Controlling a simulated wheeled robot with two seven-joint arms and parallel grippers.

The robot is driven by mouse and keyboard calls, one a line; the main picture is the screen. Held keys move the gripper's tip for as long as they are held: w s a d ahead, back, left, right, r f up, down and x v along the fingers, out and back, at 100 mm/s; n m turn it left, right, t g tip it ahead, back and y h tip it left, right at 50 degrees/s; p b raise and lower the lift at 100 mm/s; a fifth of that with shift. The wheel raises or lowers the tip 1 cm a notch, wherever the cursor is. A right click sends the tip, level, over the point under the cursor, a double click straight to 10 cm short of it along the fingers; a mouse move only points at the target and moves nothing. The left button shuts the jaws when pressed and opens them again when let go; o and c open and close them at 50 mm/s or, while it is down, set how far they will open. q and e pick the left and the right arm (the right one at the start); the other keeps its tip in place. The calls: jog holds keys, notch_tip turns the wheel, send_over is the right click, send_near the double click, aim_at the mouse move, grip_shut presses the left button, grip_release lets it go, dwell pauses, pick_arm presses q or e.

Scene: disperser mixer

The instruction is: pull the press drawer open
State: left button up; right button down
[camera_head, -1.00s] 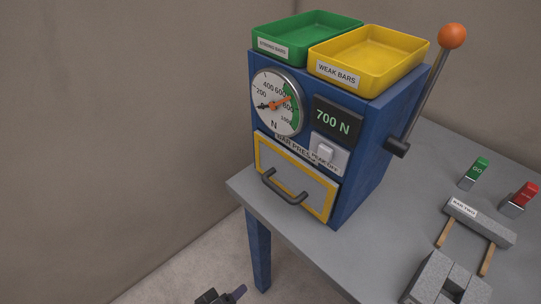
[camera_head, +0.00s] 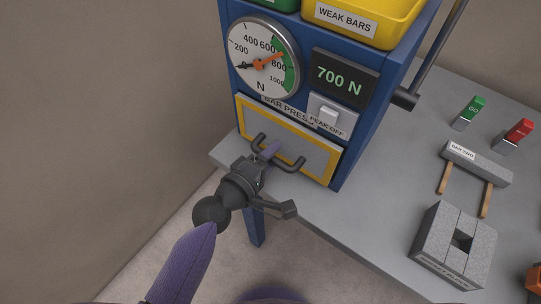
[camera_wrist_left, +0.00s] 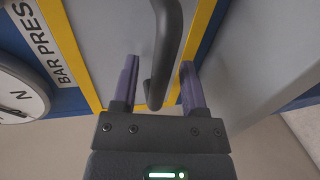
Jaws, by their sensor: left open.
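The press drawer (camera_head: 312,150) is a grey panel with a yellow frame, low on the front of the blue bar press (camera_head: 353,160). It looks flush with the front. Its dark bar handle (camera_head: 294,165) shows to the right of my left gripper (camera_head: 268,154), which partly covers it. In the left wrist view the handle (camera_wrist_left: 167,40) runs between the two purple fingers of my open left gripper (camera_wrist_left: 160,72). There is a gap between the fingers and the bar, so they are not shut on it. My right gripper is not in view.
The press stands at the left end of a grey table (camera_head: 370,205).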

pick_arm(q)
grip_shut()
dwell(1.4)
